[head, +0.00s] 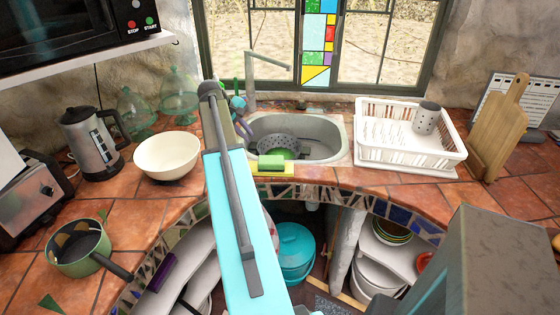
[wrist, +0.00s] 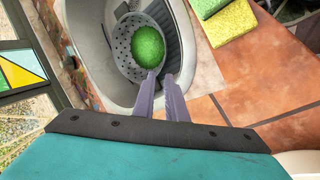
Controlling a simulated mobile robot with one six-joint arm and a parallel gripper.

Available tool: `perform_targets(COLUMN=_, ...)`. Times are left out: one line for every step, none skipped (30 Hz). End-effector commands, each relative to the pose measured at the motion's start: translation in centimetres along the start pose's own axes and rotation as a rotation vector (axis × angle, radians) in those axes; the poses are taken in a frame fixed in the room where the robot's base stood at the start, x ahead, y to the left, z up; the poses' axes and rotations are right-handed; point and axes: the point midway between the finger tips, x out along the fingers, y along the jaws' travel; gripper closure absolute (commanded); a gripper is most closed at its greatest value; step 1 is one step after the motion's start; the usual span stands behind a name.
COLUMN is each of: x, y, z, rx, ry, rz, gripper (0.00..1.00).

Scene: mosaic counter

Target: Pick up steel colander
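The steel colander (head: 270,143) is grey and perforated. It sits in the sink basin, with a round green thing (wrist: 148,46) inside it. The colander also shows in the wrist view (wrist: 122,48), ahead of the fingertips. My gripper (head: 241,115) is over the left side of the sink, left of and above the colander. In the wrist view its two purple fingers (wrist: 161,76) have a narrow gap between them with nothing held. Their tips overlap the colander's near edge in the picture; contact cannot be told.
The sink (head: 325,128) has a faucet (head: 250,80) behind it and a green-yellow sponge (head: 271,163) on its front edge. A white dish rack (head: 440,150) stands right. A white bowl (head: 167,155), kettle (head: 92,143) and saucepan (head: 78,262) stand left. A window (head: 385,45) is behind.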

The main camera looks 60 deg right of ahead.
Motion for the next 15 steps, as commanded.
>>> perform_targets(x=0.82, y=-0.41, z=0.02, rx=0.001, ry=0.000, rz=0.000, gripper=0.88)
perform_targets(x=0.95, y=-0.47, z=0.03, rx=0.001, ry=0.000, rz=0.000, gripper=0.88)
perform_targets(x=1.07, y=-0.51, z=0.04, rx=0.001, ry=0.000, rz=0.000, gripper=0.88)
perform_targets(x=1.13, y=-0.53, z=0.05, rx=0.001, ry=0.000, rz=0.000, gripper=0.88)
perform_targets(x=1.16, y=-0.54, z=0.05, rx=0.001, ry=-0.001, rz=0.000, gripper=0.88)
perform_targets(x=1.18, y=-0.53, z=0.06, rx=0.001, ry=-0.001, rz=0.000, gripper=0.88)
perform_targets(x=1.17, y=-0.52, z=0.07, rx=0.002, ry=-0.001, rz=0.000, gripper=0.88)
perform_targets(x=1.16, y=-0.50, z=0.07, rx=0.002, ry=-0.001, rz=0.000, gripper=0.88)
perform_targets(x=1.14, y=-0.48, z=0.08, rx=0.002, ry=-0.001, rz=0.000, gripper=0.88)
perform_targets(x=1.12, y=-0.46, z=0.08, rx=0.002, ry=-0.001, rz=0.000, gripper=0.88)
perform_targets(x=1.11, y=-0.45, z=0.09, rx=0.002, ry=-0.001, rz=0.000, gripper=0.88)
perform_targets(x=1.11, y=-0.45, z=0.09, rx=0.002, ry=-0.001, rz=0.000, gripper=0.88)
perform_targets(x=1.11, y=-0.44, z=0.09, rx=0.002, ry=-0.001, rz=0.000, gripper=0.88)
perform_targets(x=1.12, y=-0.44, z=0.10, rx=0.002, ry=-0.001, rz=0.000, gripper=0.88)
perform_targets(x=1.12, y=-0.43, z=0.10, rx=0.002, ry=-0.001, rz=0.000, gripper=0.88)
